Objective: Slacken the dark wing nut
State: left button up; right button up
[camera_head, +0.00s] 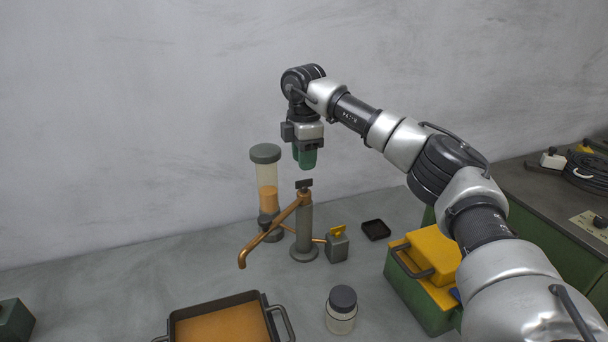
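The dark wing nut (304,183) sits on top of a grey-green post (304,230), above the joint of a copper spout arm (272,228). The spout arm slopes down to the left and ends in a bent tip. My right gripper (306,166) points straight down just above the wing nut, with a small gap between the green fingers and the nut. The fingers overlap in this view, so their opening does not show. My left gripper is out of view.
A clear cylinder with orange contents (267,178) stands behind the post. A small box with a yellow wing nut (338,231) is right of it. An orange-filled pan (262,297), a lidded jar (341,311), a small black tray (376,230) and a green-yellow toolbox (416,309) are nearby.

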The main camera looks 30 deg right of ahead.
aim_at(304, 186)
jog(key=f, duration=0.4)
jog(key=shift+w+d+f+p, duration=0.2)
jog(key=shift+f+p, duration=0.15)
jog(key=shift+s+a+f, duration=0.1)
jog(key=shift+f, duration=0.45)
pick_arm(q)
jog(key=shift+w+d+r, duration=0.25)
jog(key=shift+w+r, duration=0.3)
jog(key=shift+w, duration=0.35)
pick_arm(e)
jog(key=shift+c, duration=0.7)
grip_shut()
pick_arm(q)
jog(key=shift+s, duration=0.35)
